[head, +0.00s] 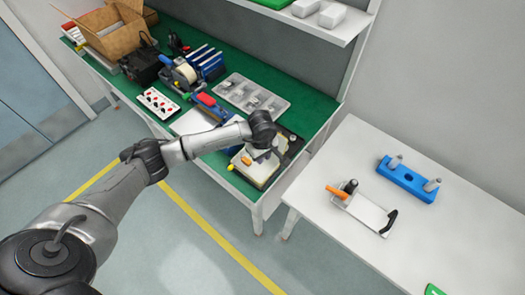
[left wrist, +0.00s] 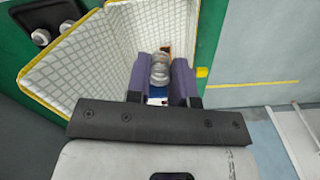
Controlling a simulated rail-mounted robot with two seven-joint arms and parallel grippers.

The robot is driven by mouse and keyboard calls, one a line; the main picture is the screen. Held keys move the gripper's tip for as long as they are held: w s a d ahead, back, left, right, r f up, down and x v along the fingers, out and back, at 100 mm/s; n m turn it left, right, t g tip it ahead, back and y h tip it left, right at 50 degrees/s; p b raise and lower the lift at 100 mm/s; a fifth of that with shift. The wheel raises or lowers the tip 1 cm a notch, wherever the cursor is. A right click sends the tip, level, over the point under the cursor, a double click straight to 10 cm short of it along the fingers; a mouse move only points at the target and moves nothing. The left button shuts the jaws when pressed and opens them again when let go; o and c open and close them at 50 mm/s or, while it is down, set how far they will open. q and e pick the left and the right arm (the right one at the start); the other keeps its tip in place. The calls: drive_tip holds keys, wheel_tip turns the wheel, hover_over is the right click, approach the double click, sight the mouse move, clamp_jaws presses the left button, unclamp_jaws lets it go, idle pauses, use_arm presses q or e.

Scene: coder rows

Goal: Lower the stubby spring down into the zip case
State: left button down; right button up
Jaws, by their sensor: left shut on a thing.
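The zip case (left wrist: 85,82) lies open in the left wrist view, with a pale gridded lining and yellow edging. It also shows in the head view (head: 262,178) at the front right corner of the green bench, partly covered by my arm. My left gripper (left wrist: 162,76) is shut on the stubby spring (left wrist: 160,66), a short silvery ribbed piece between its two purple-grey fingers. The spring is over the case's lined interior; its lower end and its height above the floor of the case are hard to tell. In the head view my left gripper (head: 262,153) is above the case.
A grey compartment tray (head: 252,96), a tape dispenser (head: 180,73) and a white panel with red spots (head: 158,102) stand along the green bench. A cardboard box (head: 108,40) is at the far end. A blue block (head: 408,181) lies on the white table to the right.

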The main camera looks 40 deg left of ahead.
sight(261, 174)
use_arm(q)
drive_tip(key=shift+s+a+f+b, duration=0.15)
drive_tip(key=shift+f+b, duration=1.35)
drive_tip(key=shift+f, duration=0.85)
drive_tip(key=shift+a+f+b, duration=0.1)
drive_tip(key=shift+f+b, duration=1.4)
drive_tip(key=shift+f, duration=0.85)
drive_tip(key=shift+f, duration=0.3)
drive_tip(key=c, duration=0.9)
unclamp_jaws()
drive_tip(key=shift+r, duration=0.1)
wheel_tip(261, 174, up, 14)
drive_tip(key=shift+f+p, duration=0.2)
drive_tip(key=shift+p, duration=0.45)
drive_tip(key=shift+b, duration=0.3)
